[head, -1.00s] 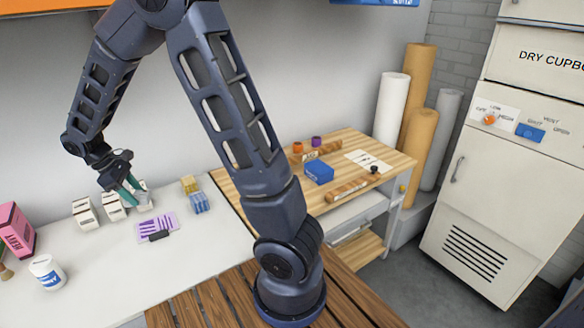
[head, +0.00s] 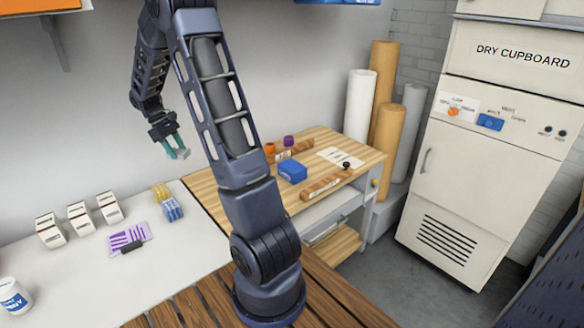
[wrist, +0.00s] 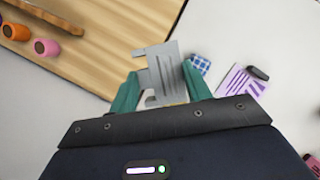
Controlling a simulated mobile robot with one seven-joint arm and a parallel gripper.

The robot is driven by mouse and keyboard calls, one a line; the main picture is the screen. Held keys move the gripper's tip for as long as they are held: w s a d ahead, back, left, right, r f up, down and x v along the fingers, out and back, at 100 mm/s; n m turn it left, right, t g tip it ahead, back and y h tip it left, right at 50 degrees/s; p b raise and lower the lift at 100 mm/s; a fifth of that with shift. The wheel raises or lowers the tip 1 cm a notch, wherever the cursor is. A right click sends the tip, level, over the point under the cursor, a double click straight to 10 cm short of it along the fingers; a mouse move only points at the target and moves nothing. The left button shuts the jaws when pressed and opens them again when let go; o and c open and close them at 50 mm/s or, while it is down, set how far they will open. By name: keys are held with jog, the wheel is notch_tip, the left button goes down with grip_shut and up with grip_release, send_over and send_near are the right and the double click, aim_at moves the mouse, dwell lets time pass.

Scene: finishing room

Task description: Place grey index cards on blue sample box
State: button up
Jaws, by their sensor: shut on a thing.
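My gripper (head: 176,147) is shut on the grey index cards (wrist: 165,72) and holds them in the air. In the wrist view the cards sit between the two green fingers, with dark lines on their face; in the head view only a small pale part shows at the fingertips. The blue sample box (head: 292,173) sits on the wooden bench top, to the right of and lower in the picture than my gripper. It does not show in the wrist view.
Tall rolls (head: 360,106) stand behind.

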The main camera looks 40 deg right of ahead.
jog(key=d+m, duration=0.2)
jog(key=d, duration=1.1)
notch_tip(320, 180, up, 3)
jog(key=m+g+y, duration=0.1)
jog(key=m+y, duration=0.2)
jog(key=m, duration=0.3)
send_over(293, 167)
jog(key=w, duration=0.2)
jog(key=f, duration=1.9)
jog(key=shift+s+d+f, duration=0.15)
jog(key=shift+s+f, duration=0.1)
jog(key=shift+f, duration=0.15)
jog(key=o, duration=1)
jog(key=shift+f, duration=0.15)
jog(key=shift+c, duration=0.2)
